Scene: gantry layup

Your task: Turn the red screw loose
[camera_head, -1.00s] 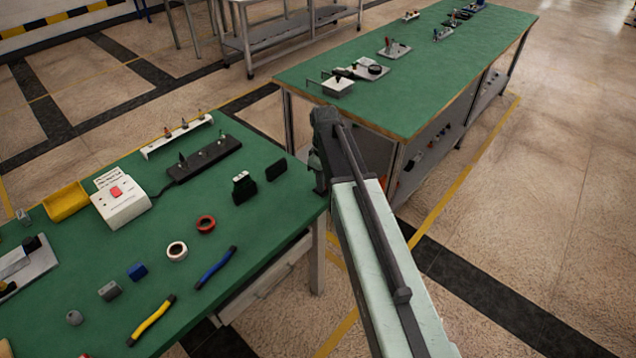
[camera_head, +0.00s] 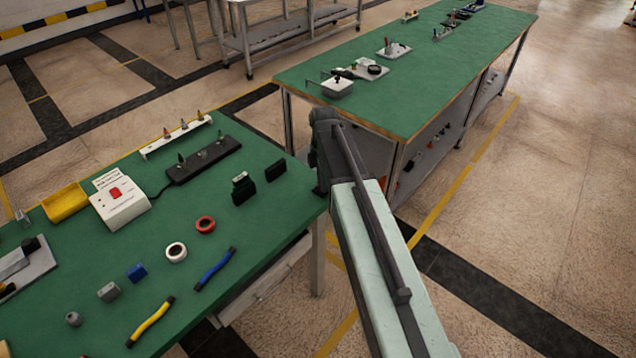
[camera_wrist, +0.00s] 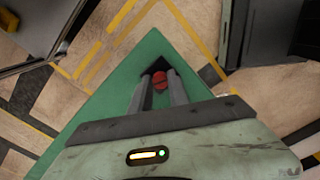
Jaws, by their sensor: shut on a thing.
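The red screw (camera_wrist: 160,81) shows in the wrist view as a round red head with a dark line across it. It sits between the two fingertips of my gripper (camera_wrist: 161,88), near the corner of the green table. My gripper is shut on the red screw, with one finger on each side. A dark part shows just behind the screw, but what it belongs to is unclear. In the head view my arm hides the screw and the fingertips.
A second green table (camera_head: 440,75) stands behind. Floor to the right is clear.

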